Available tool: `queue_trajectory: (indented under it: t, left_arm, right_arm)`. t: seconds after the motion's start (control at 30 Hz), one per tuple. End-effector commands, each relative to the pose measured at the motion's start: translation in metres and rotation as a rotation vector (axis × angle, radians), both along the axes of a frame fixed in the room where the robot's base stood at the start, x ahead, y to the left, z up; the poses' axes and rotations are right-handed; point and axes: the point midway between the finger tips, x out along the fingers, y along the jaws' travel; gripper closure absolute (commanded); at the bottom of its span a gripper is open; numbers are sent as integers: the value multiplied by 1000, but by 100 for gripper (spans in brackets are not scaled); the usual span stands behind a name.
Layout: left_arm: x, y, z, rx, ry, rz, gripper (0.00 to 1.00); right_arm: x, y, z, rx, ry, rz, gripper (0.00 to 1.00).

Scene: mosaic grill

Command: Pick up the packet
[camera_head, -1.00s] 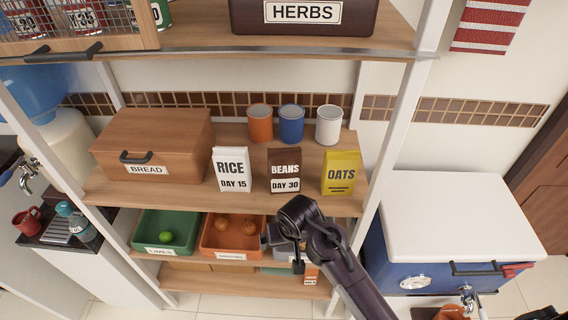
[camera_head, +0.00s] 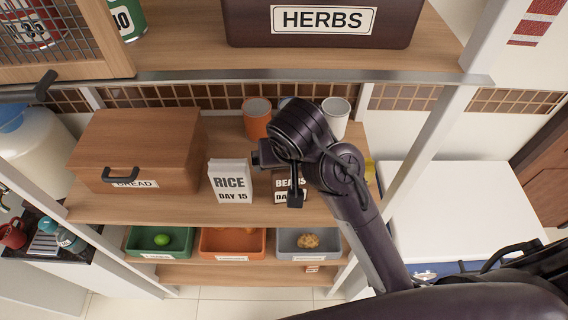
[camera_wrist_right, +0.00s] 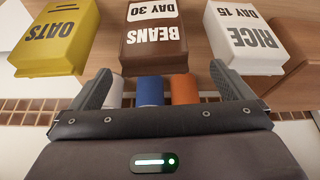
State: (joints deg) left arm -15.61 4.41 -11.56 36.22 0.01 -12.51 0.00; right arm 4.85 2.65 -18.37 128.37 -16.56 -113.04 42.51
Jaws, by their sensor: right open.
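Three packets stand in a row on the middle shelf. The white RICE packet (camera_head: 231,182) is fully visible in the head view and also shows in the right wrist view (camera_wrist_right: 245,38). The brown BEANS packet (camera_head: 287,187) is partly hidden behind my right gripper (camera_head: 278,177). In the wrist view, the BEANS packet (camera_wrist_right: 153,38) lies ahead between the two spread fingers, apart from them. The yellow OATS packet (camera_wrist_right: 56,37) is mostly hidden by my arm in the head view. My right gripper (camera_wrist_right: 165,85) is open and empty. My left gripper is not in view.
Orange (camera_head: 257,119) and white (camera_head: 337,116) cans stand behind the packets; a blue can (camera_wrist_right: 150,91) is between them. A wooden BREAD box (camera_head: 140,150) is at left. The upper shelf edge (camera_head: 270,79) and right post (camera_head: 432,150) border the space. Bins sit below.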

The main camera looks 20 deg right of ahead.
Motion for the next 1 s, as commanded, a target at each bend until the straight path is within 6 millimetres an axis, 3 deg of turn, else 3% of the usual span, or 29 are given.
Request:
queue_trajectory:
  t: [0.33, 0.6, 0.77, 0.9, 1.0]
  left_arm:
    - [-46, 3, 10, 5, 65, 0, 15]
    - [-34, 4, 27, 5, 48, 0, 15]
    - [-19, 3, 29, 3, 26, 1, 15]
    - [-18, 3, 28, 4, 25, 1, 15]
    - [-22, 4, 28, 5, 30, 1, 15]
  right_arm:
    - [12, -5, -29, -3, 5, -2, 0]
    - [25, -11, -65, -4, 3, 0, 0]
    - [28, -11, -72, -1, 0, 0, 0]
    - [28, -11, -72, 0, 0, 0, 0]
    - [28, -11, -72, 0, 0, 0, 12]
